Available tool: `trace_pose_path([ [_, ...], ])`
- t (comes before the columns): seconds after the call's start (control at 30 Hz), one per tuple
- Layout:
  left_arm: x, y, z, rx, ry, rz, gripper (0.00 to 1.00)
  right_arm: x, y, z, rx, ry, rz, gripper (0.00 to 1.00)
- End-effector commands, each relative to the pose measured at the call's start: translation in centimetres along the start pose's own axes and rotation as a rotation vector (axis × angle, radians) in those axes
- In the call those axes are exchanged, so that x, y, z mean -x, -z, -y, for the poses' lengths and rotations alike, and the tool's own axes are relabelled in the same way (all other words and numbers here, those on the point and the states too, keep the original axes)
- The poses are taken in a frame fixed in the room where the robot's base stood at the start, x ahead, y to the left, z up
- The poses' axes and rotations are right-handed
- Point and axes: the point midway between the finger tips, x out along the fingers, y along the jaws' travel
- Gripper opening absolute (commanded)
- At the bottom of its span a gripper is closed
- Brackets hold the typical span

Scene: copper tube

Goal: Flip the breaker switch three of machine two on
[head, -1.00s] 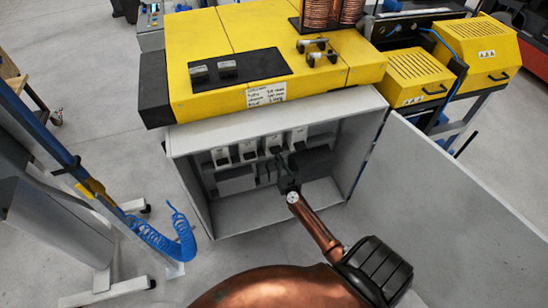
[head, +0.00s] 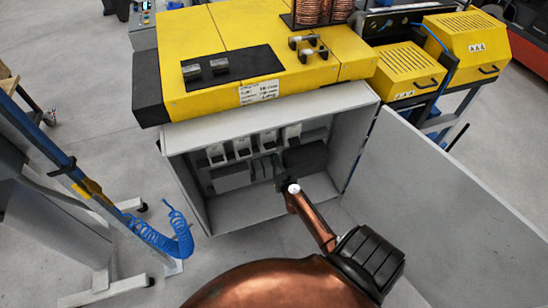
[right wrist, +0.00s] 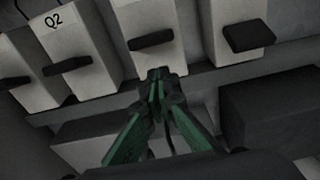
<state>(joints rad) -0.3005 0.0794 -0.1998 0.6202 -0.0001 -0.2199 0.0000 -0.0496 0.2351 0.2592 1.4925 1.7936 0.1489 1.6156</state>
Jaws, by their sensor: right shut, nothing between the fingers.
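The open grey cabinet (head: 183,198) under the yellow machine holds a row of white breakers with black levers. The third breaker from the left (head: 267,139) also shows in the right wrist view (right wrist: 146,18), with its lever (right wrist: 150,40) sticking out. To its left is the breaker marked Q2 (right wrist: 75,30), and to its right the fourth breaker (right wrist: 232,14). The levers all look alike in position. My right gripper (right wrist: 158,75), with green fingers, is shut and empty just below the third breaker's lever, apart from it in the picture. My left gripper is out of view.
The cabinet door (head: 440,205) stands open to the right. A dark box (right wrist: 270,108) sits below the breakers at the right.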

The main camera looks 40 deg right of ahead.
Motion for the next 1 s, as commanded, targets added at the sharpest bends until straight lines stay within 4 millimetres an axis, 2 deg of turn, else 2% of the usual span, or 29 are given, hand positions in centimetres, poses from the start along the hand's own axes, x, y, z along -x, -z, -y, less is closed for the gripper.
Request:
trace_pose_path([
  [0.03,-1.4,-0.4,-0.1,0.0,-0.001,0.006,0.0,0.1,1.7,-0.2,0.0,-0.002,-0.003,0.0],
  [0.1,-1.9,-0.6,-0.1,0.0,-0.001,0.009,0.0,0.5,2.5,-0.4,0.0,-0.004,-0.005,0.0],
  [0.17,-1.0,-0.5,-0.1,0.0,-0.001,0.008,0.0,2.4,1.8,-0.3,-0.002,-0.003,-0.004,0.0],
  [0.3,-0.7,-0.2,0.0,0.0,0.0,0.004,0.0,5.5,1.6,-0.3,-0.001,-0.003,-0.002,0.0],
  [0.5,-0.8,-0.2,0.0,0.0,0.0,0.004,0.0,8.7,1.8,-0.3,0.0,-0.003,-0.002,0.0],
  [0.7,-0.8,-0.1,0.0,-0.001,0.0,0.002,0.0,10.0,1.8,-0.3,0.0,-0.004,0.0,0.0],
  [1.0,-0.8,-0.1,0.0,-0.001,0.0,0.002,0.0,10.1,1.7,-0.3,0.0,-0.004,0.0,0.0],
])
